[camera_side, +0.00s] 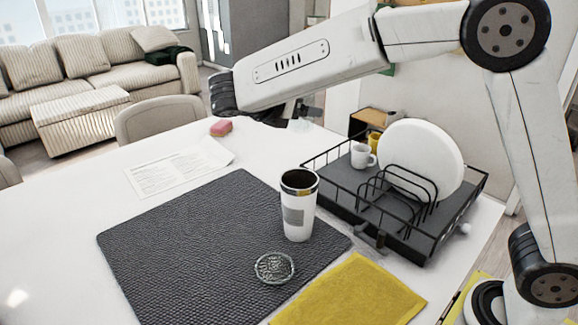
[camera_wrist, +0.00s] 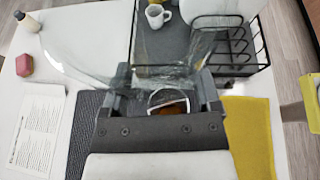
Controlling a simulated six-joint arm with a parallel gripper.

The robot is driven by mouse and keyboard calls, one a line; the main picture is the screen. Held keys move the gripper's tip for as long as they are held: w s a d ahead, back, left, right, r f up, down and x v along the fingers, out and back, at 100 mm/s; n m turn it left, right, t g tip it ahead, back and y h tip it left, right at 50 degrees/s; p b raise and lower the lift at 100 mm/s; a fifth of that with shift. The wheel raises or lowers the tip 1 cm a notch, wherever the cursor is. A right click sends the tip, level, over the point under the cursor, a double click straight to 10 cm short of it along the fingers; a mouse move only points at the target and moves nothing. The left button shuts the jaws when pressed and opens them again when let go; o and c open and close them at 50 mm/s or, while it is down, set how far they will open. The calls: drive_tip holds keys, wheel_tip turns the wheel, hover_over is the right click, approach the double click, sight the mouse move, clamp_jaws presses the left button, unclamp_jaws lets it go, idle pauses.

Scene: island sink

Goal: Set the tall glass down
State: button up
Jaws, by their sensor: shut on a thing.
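The tall glass (camera_wrist: 140,68) is clear and shows in the wrist view as a see-through shape with bright edges between my fingers. My gripper (camera_wrist: 160,88) is shut on it and holds it above the table. In the side view my gripper (camera_side: 284,114) is over the back part of the table, partly hidden behind my own arm. The glass is hard to make out there, so its base and tilt cannot be told.
A white tumbler (camera_side: 298,216) stands on the dark mat (camera_side: 180,235), near a small glass dish (camera_side: 274,267). A dish rack (camera_side: 410,238) with a plate (camera_side: 425,155) and white mug (camera_side: 362,157) is right. A yellow cloth (camera_side: 350,295), paper (camera_side: 178,168) and pink sponge (camera_side: 221,127) lie around. The mat's left is clear.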

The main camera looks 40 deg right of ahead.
drive_tip(key=shift+d, duration=0.1)
drive_tip(key=shift+w+d+n+t, duration=0.5)
drive_tip(key=shift+d+t, duration=0.1)
drive_tip(key=shift+d, duration=0.2)
drive_tip(key=w+d+f+n+t+y, duration=0.2)
drive_tip(key=w+d+n+t+y, duration=0.15)
drive_tip(key=n+t, duration=0.35)
drive_tip(key=s+a+f+n+t+y, duration=0.3)
drive_tip(key=s+f+n+y, duration=0.1)
drive_tip(key=f, duration=0.5)
drive_tip(key=shift+n+t+y, duration=0.4)
drive_tip(key=shift+n+y, duration=0.5)
drive_tip(key=shift+y, duration=0.15)
drive_tip(key=shift+s, duration=0.1)
drive_tip(key=shift+d, duration=3.45)
